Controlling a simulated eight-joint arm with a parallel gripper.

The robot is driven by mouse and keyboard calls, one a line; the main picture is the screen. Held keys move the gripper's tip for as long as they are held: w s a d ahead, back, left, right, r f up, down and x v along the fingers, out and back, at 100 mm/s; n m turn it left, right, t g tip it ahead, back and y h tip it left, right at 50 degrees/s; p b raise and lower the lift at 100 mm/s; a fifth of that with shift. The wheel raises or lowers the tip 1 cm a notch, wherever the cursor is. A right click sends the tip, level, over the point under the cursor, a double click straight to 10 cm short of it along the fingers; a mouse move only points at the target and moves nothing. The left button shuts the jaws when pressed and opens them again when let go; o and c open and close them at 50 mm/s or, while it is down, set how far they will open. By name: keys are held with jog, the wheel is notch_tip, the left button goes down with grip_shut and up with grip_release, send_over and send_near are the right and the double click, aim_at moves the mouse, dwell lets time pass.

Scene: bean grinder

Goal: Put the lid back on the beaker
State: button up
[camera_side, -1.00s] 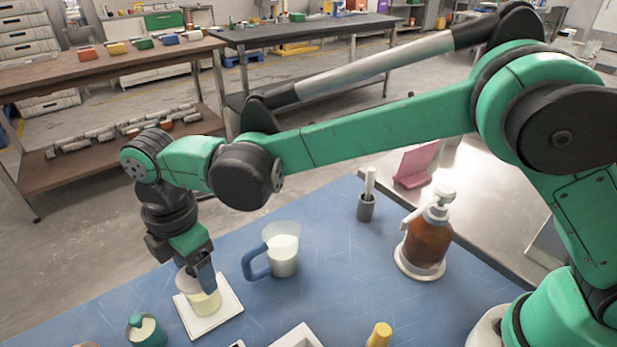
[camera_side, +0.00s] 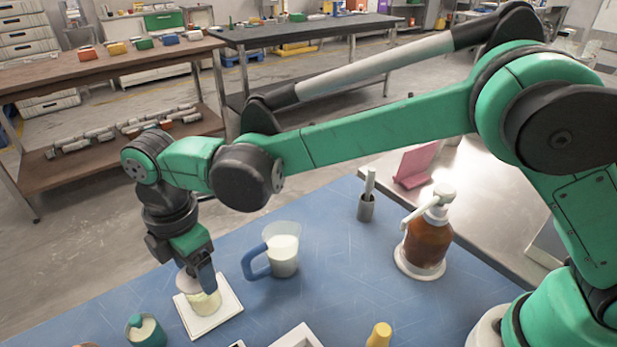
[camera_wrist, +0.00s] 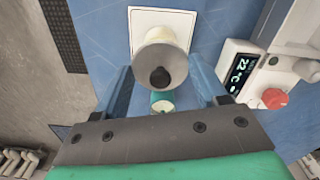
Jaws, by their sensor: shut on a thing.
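The beaker (camera_side: 206,304), clear with pale cream contents, stands on a white square plate (camera_side: 229,307); its pale side also shows in the wrist view (camera_wrist: 160,34). My gripper (camera_side: 196,282) points down at the beaker's top, its blue fingers on either side. In the wrist view my gripper (camera_wrist: 162,76) has the grey round lid (camera_wrist: 148,62) with a dark knob between its fingers, and is shut on it. The lid (camera_side: 183,283) is at the beaker's mouth, partly hidden by a finger. I cannot tell whether it is seated.
A jug with a blue handle (camera_side: 283,255) stands close right of the beaker. A teal pot (camera_side: 146,333) stands at the front left. A brown pump bottle (camera_side: 427,244) and a grey holder (camera_side: 366,208) are farther right. The blue mat between is clear.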

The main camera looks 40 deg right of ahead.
jog(key=shift+f, duration=0.15)
dwell(0.7)
jog(key=o, duration=1.3)
jog(key=shift+r, duration=3.55)
grip_shut()
jog(key=shift+f, duration=0.2)
